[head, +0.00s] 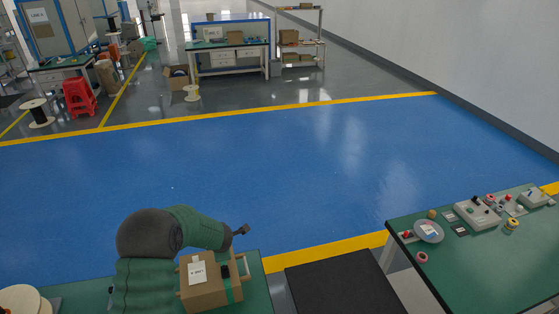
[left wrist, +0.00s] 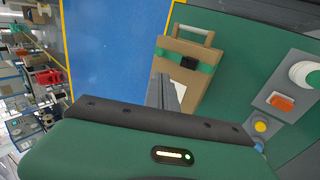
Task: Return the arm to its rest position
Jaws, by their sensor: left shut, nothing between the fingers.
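My left arm comes in at the lower left of the head view, bent over the green table (head: 257,292). Its gripper (head: 242,231) is shut and empty, held above the table near its far edge. In the left wrist view the shut fingers (left wrist: 167,92) show in front of a brown box. My right arm and gripper are not in view.
The brown box (head: 205,292) with a label, green strap and light handle stands on the table close to my left arm; it also shows in the wrist view (left wrist: 180,48). A panel with an orange switch (left wrist: 282,103) is beside it. Another green table (head: 470,265) holds several parts.

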